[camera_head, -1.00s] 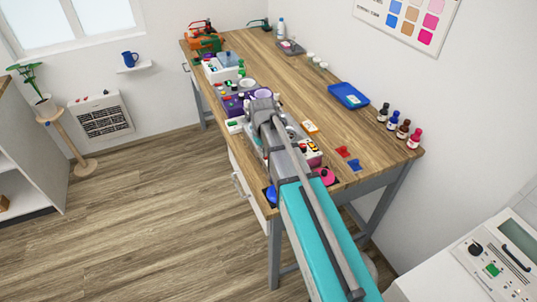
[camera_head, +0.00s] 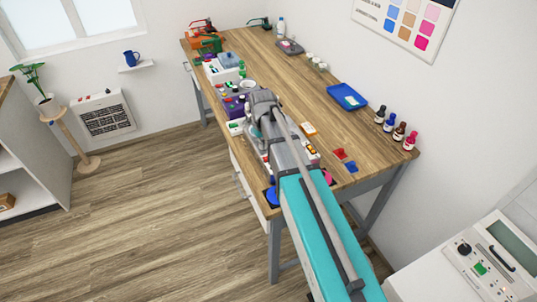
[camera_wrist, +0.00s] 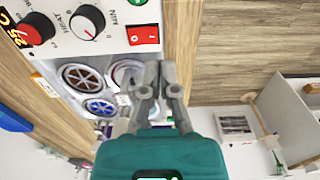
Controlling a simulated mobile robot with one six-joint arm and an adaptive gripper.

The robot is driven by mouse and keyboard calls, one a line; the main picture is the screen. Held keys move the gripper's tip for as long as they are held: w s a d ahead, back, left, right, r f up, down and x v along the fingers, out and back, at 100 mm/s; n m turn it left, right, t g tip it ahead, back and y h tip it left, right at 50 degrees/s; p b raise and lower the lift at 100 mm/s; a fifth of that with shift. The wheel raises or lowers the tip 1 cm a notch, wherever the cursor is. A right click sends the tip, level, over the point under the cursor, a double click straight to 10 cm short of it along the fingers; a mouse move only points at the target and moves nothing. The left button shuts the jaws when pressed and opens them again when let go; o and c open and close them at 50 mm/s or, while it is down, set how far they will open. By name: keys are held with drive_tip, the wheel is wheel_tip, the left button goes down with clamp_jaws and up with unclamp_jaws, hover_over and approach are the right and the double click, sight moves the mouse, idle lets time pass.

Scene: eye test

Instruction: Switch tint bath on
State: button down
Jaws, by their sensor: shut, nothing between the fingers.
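The tint bath's pale front panel (camera_wrist: 104,38) fills the upper left of the wrist view. It carries a red rocker switch (camera_wrist: 143,35) beside the word MAIN, with O and I marks; I cannot tell which way it is set. A white-pointer HEAT knob (camera_wrist: 87,22) and a red knob (camera_wrist: 35,28) sit to its left. Below are round wells, one reddish (camera_wrist: 83,78) and one blue (camera_wrist: 100,106). In the head view my arm hides much of the bath.
Red (camera_head: 339,153) and blue (camera_head: 351,166) pieces lie near the right end. The bench middle is fairly clear.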

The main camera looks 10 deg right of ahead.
drive_tip(key=shift+r+p, duration=0.4)
drive_tip(key=shift+r, duration=0.25)
drive_tip(key=s+d+f+m+b, duration=0.1)
drive_tip(key=s+d, duration=0.2)
drive_tip(key=s, duration=0.5)
drive_tip(key=s+d+m, duration=0.2)
drive_tip(key=s+d, duration=0.2)
drive_tip(key=s, duration=0.4)
drive_tip(key=shift+d+f+b, duration=0.2)
drive_tip(key=shift+f+b, duration=0.15)
drive_tip(key=shift+s, duration=0.1)
idle(0.9)
